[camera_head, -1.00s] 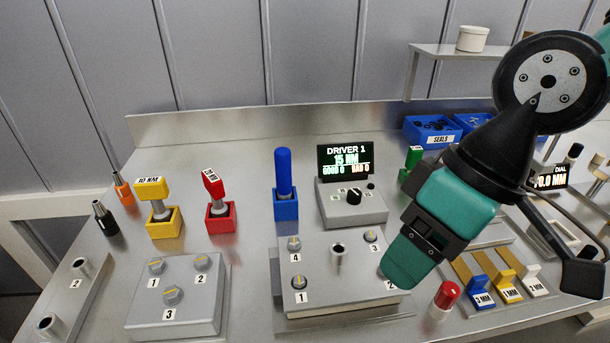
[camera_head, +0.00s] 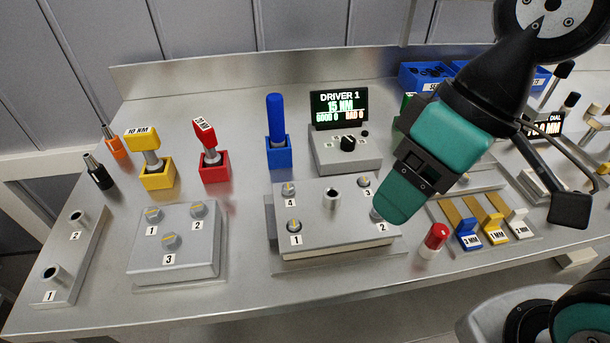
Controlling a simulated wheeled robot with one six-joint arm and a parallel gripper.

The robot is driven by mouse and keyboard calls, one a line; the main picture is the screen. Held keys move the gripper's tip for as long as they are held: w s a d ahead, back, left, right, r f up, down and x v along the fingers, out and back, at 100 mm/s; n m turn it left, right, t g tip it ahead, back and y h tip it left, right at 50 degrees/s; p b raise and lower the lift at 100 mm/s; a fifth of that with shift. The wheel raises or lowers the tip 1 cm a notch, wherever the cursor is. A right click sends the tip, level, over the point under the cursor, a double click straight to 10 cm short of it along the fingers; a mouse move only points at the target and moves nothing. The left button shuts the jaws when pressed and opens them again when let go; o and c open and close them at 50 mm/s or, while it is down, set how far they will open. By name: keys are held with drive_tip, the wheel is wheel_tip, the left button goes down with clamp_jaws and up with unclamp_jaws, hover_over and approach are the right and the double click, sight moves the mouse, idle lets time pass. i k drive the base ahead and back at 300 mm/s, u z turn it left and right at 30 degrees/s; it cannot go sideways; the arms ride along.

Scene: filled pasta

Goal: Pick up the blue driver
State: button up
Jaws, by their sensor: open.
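The blue driver (camera_head: 275,115) stands upright in a blue square holder (camera_head: 279,155) at the back middle of the metal bench. Its handle is a plain blue cylinder, and its lower end is hidden inside the holder. My gripper (camera_head: 484,208) is open, with nothing visible between its jaws. It hangs over the right part of the bench, well to the right of the driver and apart from it. Its teal side covers part of the grey block with numbered knobs.
Left of the driver stand a red driver (camera_head: 207,143) and a yellow driver (camera_head: 149,150) in holders. A grey control box (camera_head: 345,154) with a lit display (camera_head: 339,107) stands close on its right. The numbered block (camera_head: 332,230) lies in front. Blue bins (camera_head: 425,78) sit behind my gripper.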

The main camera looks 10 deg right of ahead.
sight(274, 101)
drive_tip(key=i, duration=0.35)
drive_tip(key=k, duration=1.25)
drive_tip(key=u, duration=0.7)
drive_tip(key=i, duration=1.5)
drive_tip(key=z, duration=0.3)
